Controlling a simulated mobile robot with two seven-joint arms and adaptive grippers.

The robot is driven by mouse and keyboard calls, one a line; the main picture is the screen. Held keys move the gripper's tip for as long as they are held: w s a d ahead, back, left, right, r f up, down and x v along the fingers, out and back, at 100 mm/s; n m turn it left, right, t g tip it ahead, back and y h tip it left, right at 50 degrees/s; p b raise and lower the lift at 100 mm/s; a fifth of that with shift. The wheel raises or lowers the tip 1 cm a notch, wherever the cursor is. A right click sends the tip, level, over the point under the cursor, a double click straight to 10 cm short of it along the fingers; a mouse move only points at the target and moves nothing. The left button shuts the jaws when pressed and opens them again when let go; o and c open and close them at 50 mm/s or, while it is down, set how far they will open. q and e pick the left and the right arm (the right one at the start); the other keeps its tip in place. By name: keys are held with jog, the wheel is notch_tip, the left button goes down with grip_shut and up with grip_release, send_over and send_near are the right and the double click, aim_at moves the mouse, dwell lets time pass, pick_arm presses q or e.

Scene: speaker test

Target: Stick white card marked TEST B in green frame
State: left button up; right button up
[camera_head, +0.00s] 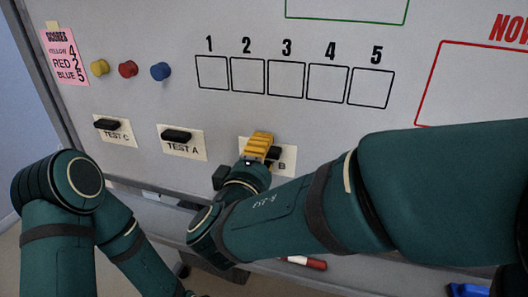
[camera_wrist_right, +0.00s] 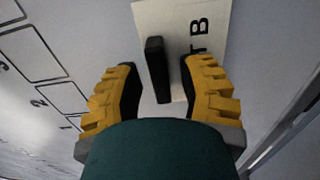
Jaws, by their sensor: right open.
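The white card (camera_head: 289,160) hangs low on the whiteboard, right of the TEST A card, and partly hidden by my right gripper (camera_head: 259,146). Only "B" of its label shows in the head view; the right wrist view shows the card (camera_wrist_right: 217,22) with the end of its label. A black handle (camera_wrist_right: 156,68) stands out from it. My right gripper in the wrist view (camera_wrist_right: 160,82) is open, its yellow fingers on either side of the handle, with gaps visible. The green frame (camera_head: 345,22) is at the top, only its lower part in view. My left gripper is out of view.
Cards TEST C (camera_head: 117,138) and TEST A (camera_head: 181,151) hang left, each with a black handle. Above are yellow (camera_head: 99,67), red (camera_head: 128,69) and blue (camera_head: 160,71) knobs and a row of numbered boxes (camera_head: 287,79). A red frame (camera_head: 428,90) is at right.

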jog(key=shift+c, duration=0.4)
grip_shut()
jog(key=shift+b, duration=0.45)
